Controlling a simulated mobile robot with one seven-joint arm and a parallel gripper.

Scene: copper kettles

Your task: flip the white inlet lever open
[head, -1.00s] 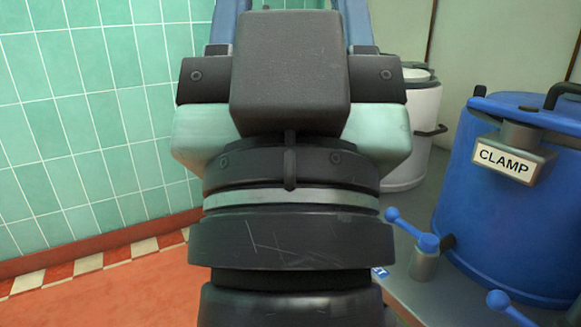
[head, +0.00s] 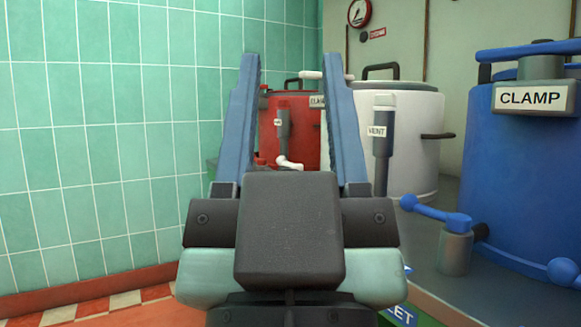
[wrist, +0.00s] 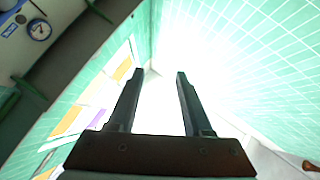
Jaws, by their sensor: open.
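A small white lever (head: 288,163), which looks like the white inlet lever, shows between my gripper's fingers in the head view. It stands in front of the red kettle, and its lower part is hidden behind my gripper. The white kettle (head: 415,135) is just right of the fingers, with a grey VENT post (head: 382,140) in front. My gripper (head: 292,58) is open and empty, its two blue fingers pointing up in the picture. The wrist view shows the open gripper (wrist: 158,75) with nothing between the fingers; the lever is not discernible there.
The red kettle (head: 300,125) is behind the fingers. The blue kettle (head: 525,165), with a CLAMP plate (head: 533,97), stands right, its blue lever (head: 435,212) jutting towards me. A gauge (head: 359,13) hangs on the back wall. Green tiles (head: 110,150) line the left; the space before them is clear.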

